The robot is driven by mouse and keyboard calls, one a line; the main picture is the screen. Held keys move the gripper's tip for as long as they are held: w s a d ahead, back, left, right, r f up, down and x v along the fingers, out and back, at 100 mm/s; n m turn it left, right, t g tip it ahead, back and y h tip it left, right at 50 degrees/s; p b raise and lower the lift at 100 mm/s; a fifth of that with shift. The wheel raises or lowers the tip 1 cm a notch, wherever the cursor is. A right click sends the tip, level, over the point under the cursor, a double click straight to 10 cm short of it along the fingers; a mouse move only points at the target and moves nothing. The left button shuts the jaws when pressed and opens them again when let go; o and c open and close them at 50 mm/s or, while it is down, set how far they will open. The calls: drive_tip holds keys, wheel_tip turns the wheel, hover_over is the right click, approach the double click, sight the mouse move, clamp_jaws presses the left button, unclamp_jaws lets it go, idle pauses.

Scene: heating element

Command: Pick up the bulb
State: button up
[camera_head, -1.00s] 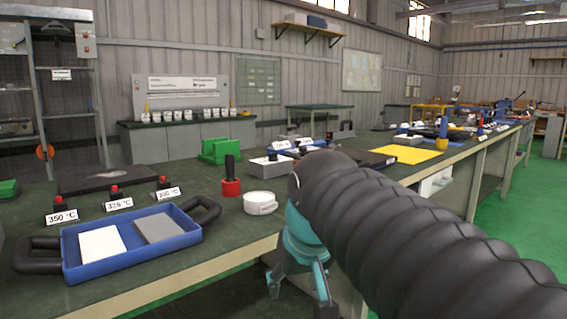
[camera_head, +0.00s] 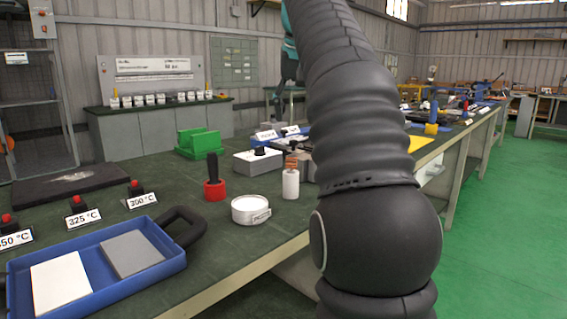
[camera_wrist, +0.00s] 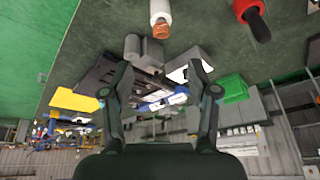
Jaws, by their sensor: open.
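A small white cylinder with a copper-coloured ribbed top, which looks like the bulb (camera_head: 291,183), stands upright on the green bench near its front edge. It is just right of a round white container. In the wrist view the bulb (camera_wrist: 160,18) shows at the top edge, partly cut off, beyond and apart from my fingers. My gripper (camera_wrist: 161,78) is open, with nothing between its fingers.
A round white container (camera_head: 250,209) and a red holder with a black handle (camera_head: 214,190) stand left of the bulb. A grey box (camera_head: 257,163) and a green block (camera_head: 199,143) are behind. A blue tray (camera_head: 165,262) lies front left.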

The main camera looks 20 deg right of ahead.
sight(292, 157)
drive_tip(key=x, duration=0.8)
drive_tip(key=shift+w+d+f, duration=0.1)
drive_tip(key=shift+f, duration=0.15)
drive_tip(key=shift+w+b+x, duration=0.15)
drive_tip(key=shift+b+x, duration=0.15)
drive_tip(key=shift+x, duration=1)
drive_tip(key=shift+w+b+x, duration=0.1)
drive_tip(key=shift+b+x, duration=0.2)
drive_tip(key=shift+x, duration=0.95)
drive_tip(key=shift+r, duration=0.1)
drive_tip(key=c, duration=1)
